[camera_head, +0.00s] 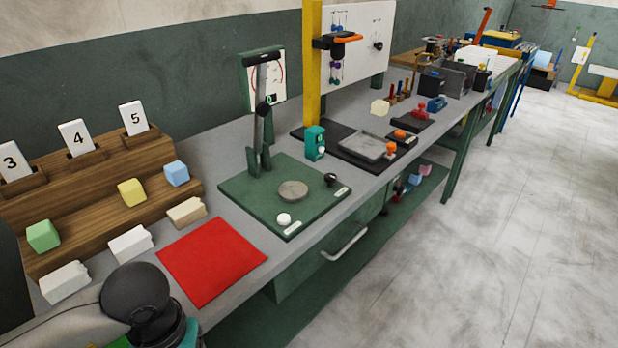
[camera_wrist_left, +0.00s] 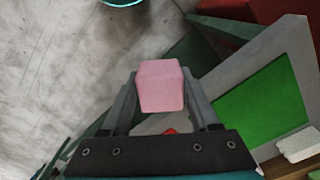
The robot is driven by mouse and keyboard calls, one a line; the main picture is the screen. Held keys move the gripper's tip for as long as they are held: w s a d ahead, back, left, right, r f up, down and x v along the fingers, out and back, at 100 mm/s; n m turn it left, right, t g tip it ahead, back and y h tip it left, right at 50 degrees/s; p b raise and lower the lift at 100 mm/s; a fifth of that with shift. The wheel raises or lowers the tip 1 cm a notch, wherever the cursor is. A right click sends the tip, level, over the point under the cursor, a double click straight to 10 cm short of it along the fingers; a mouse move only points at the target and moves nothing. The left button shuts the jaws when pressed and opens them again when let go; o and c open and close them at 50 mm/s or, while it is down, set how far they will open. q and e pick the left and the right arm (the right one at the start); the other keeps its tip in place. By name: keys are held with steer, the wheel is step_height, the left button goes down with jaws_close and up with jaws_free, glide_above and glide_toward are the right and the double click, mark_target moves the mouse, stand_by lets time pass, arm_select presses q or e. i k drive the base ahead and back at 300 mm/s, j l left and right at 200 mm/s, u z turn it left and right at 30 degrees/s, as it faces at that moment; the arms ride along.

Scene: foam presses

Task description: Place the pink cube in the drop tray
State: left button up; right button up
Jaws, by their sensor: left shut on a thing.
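A pink cube (camera_wrist_left: 162,87) sits between the two fingers of my left gripper (camera_wrist_left: 159,78) in the left wrist view. The fingers are shut on it from both sides, and it is held up off any surface. A green panel with a grey border (camera_wrist_left: 262,103) lies to the right of the cube in that view; I cannot tell whether it is the drop tray. In the head view my left arm comes in at the lower left, and its gripper and the cube are out of frame. A shallow grey tray (camera_head: 366,147) stands farther along the bench. My right gripper is not in view.
A red mat (camera_head: 212,259) lies bare near the bench's front edge. A green press base (camera_head: 310,218) with a round plate is beyond it. Green (camera_head: 43,236), yellow (camera_head: 131,192) and blue (camera_head: 176,173) cubes sit on a wooden stepped rack at left. White blocks lie before it.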

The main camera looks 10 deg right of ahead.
mark_target(366, 148)
steer(key=i+l, duration=0.2)
steer(key=l, duration=0.15)
steer(key=i+l, duration=0.15)
steer(key=l, duration=0.25)
steer(key=i+l, duration=0.2)
steer(key=l, duration=0.15)
steer(key=i+l+u, duration=0.1)
steer(key=l, duration=0.25)
steer(key=i, duration=0.05)
